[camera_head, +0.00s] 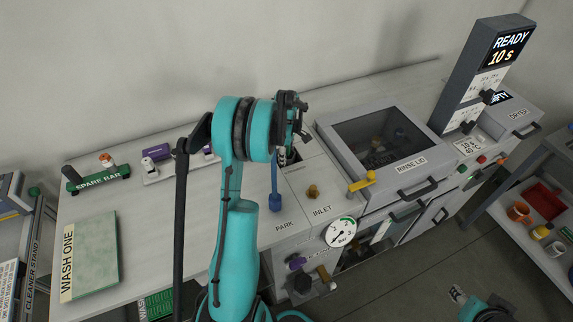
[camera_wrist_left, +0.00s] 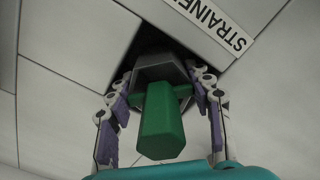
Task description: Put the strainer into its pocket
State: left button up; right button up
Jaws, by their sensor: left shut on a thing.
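The strainer (camera_wrist_left: 160,122) shows in the left wrist view as a green handle with a cross bar below a dark grey hexagonal collar. My left gripper (camera_wrist_left: 163,78) is shut on it, one finger on each side. The collar is at a dark square opening (camera_wrist_left: 150,42) in the pale panel, beside a label reading STRAINER (camera_wrist_left: 222,28). I cannot tell how far the collar is inside. In the head view my left gripper (camera_head: 289,152) is over the counter by the PARK and INLET area; the strainer is hidden there.
The green spare bar (camera_head: 97,179) and wash board (camera_head: 90,255) lie left. Part of my right arm shows at lower right.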

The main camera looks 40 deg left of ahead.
pick_arm(q)
notch_tip(320, 180, down, 4)
jog(key=shift+f+b, duration=0.1)
jog(key=shift+b, duration=0.35)
jog(key=o, duration=0.9)
